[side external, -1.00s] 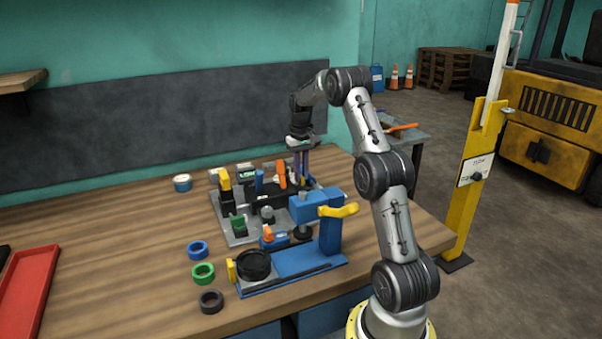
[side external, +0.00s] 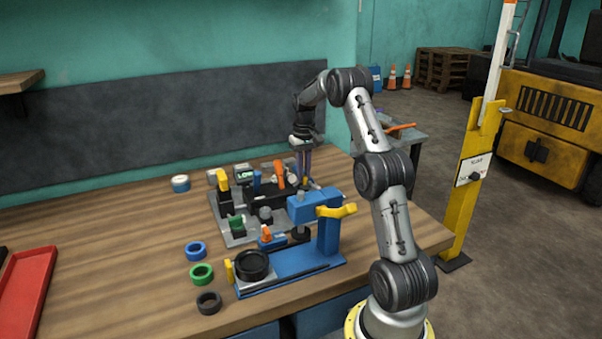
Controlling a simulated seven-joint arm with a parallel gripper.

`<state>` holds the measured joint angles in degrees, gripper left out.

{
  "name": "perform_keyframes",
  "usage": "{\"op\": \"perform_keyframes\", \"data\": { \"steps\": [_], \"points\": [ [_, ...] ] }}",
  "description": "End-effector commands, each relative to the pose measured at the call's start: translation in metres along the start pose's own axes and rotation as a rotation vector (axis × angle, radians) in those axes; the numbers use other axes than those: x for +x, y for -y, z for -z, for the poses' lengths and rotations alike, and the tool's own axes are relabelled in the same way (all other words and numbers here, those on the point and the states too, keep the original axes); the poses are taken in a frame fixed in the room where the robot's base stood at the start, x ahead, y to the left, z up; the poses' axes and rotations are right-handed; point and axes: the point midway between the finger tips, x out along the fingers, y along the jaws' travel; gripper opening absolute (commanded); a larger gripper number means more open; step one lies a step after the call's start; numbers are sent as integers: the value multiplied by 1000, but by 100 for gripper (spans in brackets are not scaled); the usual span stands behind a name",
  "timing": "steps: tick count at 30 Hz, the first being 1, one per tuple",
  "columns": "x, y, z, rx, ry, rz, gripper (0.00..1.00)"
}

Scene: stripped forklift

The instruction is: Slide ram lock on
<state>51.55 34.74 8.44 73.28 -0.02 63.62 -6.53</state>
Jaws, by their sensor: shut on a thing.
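My gripper (side external: 306,176) points straight down at the back right end of the grey fixture plate (side external: 233,238). It is shut on a small part there, mostly hidden by the fingers, and I cannot tell for sure whether this is the ram lock. An orange lever (side external: 279,173) stands just left of the fingers, on a dark block. The fixture also carries a yellow-topped clamp (side external: 223,181), a green knob (side external: 237,221), a grey knob (side external: 265,214) and a small display (side external: 245,174) that seems to read LOW.
A blue press (side external: 328,235) with a yellow handle (side external: 337,211) stands in front of the fixture. Blue (side external: 196,251), green (side external: 202,274) and black (side external: 209,302) rings lie to its left. A red tray (side external: 27,300) is at far left.

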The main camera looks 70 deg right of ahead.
Motion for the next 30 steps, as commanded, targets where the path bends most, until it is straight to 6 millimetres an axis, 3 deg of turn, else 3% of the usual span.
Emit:
{"op": "perform_keyframes", "data": {
  "steps": [2, 3, 4, 17, 30],
  "points": [
    [-2, 0, 1, -1, -4, 0, 0],
    [-2, 0, 1, 0, -4, 0, 24],
    [-2, 0, 1, -1, -4, 0, 29],
    [-10, 0, 1, 0, -6, 0, 30],
    [-97, 0, 1, 0, -8, -1, 30]
  ]
}}
